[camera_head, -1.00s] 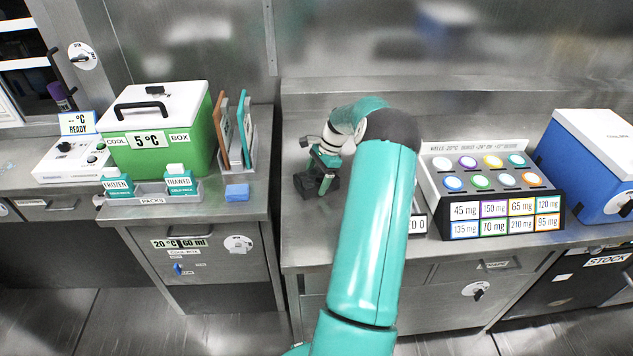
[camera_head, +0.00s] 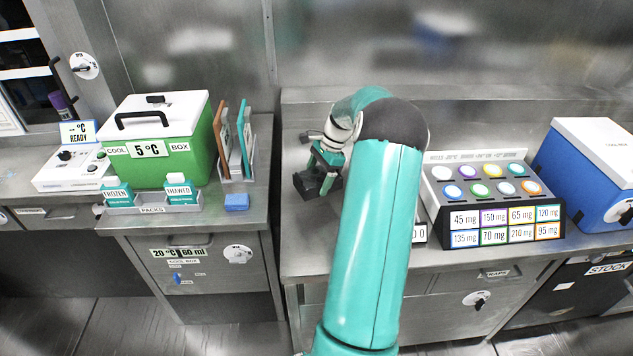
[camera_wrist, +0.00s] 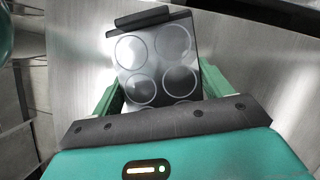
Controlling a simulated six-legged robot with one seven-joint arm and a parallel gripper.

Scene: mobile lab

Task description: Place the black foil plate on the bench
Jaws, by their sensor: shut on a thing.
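The black foil plate (camera_wrist: 155,62) shows in the wrist view as a dark slab with several pale-ringed round windows and a raised black bar at its far end. My gripper (camera_wrist: 160,88) has a green finger on each side of it and is shut on it. In the head view my gripper (camera_head: 327,160) is over the left part of the right-hand bench (camera_head: 303,235), with the plate (camera_head: 312,185) dark beneath it. I cannot tell whether the plate touches the bench. My arm hides the bench's middle.
A dose rack (camera_head: 490,205) with coloured round lids stands right of my arm, with a blue box (camera_head: 590,170) beyond it. On the left bench are a green cool box (camera_head: 155,145), an upright panel holder (camera_head: 236,150) and a blue block (camera_head: 237,202). A gap separates the benches.

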